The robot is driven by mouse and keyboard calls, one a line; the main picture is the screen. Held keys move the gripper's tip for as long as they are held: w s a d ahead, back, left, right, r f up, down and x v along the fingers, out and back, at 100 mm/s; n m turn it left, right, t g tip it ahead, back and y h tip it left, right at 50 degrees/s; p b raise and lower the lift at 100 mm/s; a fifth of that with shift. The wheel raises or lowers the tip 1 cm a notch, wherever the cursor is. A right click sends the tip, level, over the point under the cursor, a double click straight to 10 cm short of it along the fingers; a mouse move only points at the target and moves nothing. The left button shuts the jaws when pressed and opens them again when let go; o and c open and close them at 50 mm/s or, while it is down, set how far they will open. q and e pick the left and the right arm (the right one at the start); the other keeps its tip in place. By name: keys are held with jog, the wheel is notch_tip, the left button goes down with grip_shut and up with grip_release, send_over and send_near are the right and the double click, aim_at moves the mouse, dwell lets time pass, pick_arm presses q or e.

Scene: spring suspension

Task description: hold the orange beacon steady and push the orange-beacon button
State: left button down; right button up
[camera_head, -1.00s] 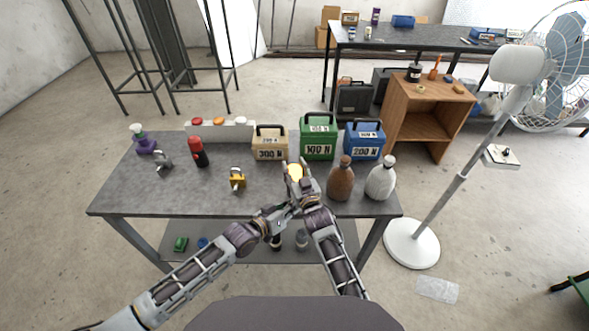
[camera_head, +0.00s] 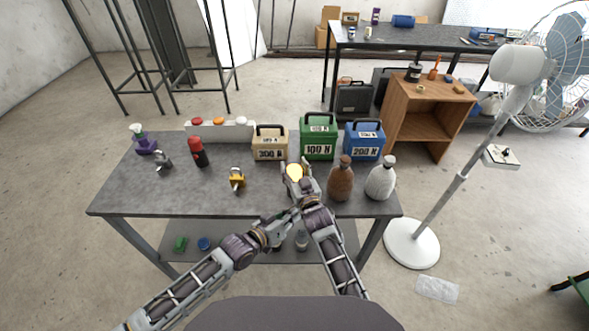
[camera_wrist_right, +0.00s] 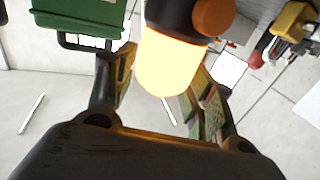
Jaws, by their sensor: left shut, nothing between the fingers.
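The orange beacon (camera_head: 294,171) glows bright yellow-orange near the table's front edge. In the right wrist view, its lit dome (camera_wrist_right: 170,65) and dark base show, with a round orange button (camera_wrist_right: 213,17) on the base's side. My right gripper (camera_head: 299,182) has its fingers on either side of the beacon and appears shut on it; the fingers also show in the right wrist view (camera_wrist_right: 165,95). The exact contact is partly hidden. My left gripper (camera_head: 290,214) is shut and empty, below the beacon, close to my right wrist and apart from the button.
Behind the beacon stand tan (camera_head: 269,146), green (camera_head: 318,143) and blue (camera_head: 364,143) weight boxes. A brown bottle (camera_head: 340,182) and a white bottle (camera_head: 380,180) stand close on the right. A yellow padlock (camera_head: 237,178) lies left. The table's front left (camera_head: 165,197) is clear.

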jog(key=shift+o, duration=0.8)
jog(key=shift+s+d, duration=0.1)
jog(key=shift+s, duration=0.1)
jog(key=v, duration=1.1)
jog(key=shift+s, duration=0.25)
jog(key=shift+d, duration=0.1)
